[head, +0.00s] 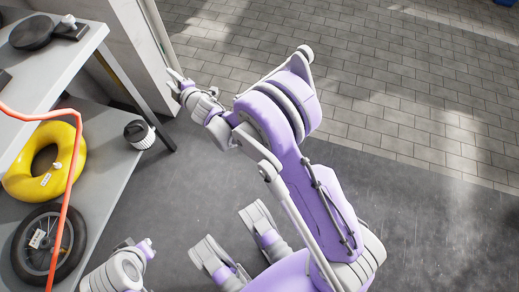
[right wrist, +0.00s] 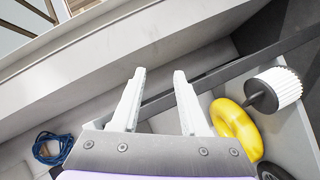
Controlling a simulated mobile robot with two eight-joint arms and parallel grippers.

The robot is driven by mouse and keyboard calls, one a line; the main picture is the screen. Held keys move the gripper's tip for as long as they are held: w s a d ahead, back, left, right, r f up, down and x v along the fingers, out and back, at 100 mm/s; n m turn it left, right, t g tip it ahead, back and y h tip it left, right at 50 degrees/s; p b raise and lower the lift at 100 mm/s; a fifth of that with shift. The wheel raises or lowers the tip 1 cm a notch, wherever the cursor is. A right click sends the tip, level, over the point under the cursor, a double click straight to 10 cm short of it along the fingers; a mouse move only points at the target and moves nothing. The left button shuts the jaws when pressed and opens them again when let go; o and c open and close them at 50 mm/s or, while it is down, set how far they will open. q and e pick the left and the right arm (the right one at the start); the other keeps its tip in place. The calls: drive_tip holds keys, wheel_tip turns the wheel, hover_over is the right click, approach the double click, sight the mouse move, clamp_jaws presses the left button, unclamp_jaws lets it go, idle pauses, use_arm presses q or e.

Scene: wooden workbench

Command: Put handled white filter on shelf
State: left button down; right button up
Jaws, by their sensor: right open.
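The white filter (head: 146,138) has a ribbed white body and a black top. It sits near the right edge of the lower grey shelf (head: 104,182) in the head view. In the right wrist view the filter (right wrist: 287,86) is at the far right, with its black handle towards the yellow ring. My right gripper (head: 174,77) is beyond the filter and up to its right, apart from it. Its two pale fingers (right wrist: 154,72) are spread with nothing between them. My left gripper is not clearly in view.
A yellow ring (head: 70,150) and a black wheel (head: 28,270) lie on the lower shelf. The upper shelf (head: 60,66) holds a black round object (head: 31,33). An orange-red cable (head: 66,215) hangs across the left. A blue cable (right wrist: 40,148) shows in the right wrist view.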

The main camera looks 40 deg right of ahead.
drive_tip(key=s+d+r+m+g+h, duration=0.1)
drive_tip(key=s+d+r+m+g, duration=0.25)
drive_tip(key=s, duration=0.55)
drive_tip(key=s+d+r+m+g+h, duration=0.25)
drive_tip(key=s+m, duration=0.25)
drive_tip(key=s, duration=0.4)
drive_tip(key=s+f+m+g+y, duration=0.1)
drive_tip(key=s+f+m+g, duration=0.1)
drive_tip(key=s, duration=1)
drive_tip(key=s+a+f+m+g+y, duration=0.1)
drive_tip(key=s+f+m+g, duration=0.1)
drive_tip(key=s, duration=1)
drive_tip(key=shift+m+g, duration=0.55)
drive_tip(key=shift+g, duration=0.05)
drive_tip(key=shift+r, duration=0.1)
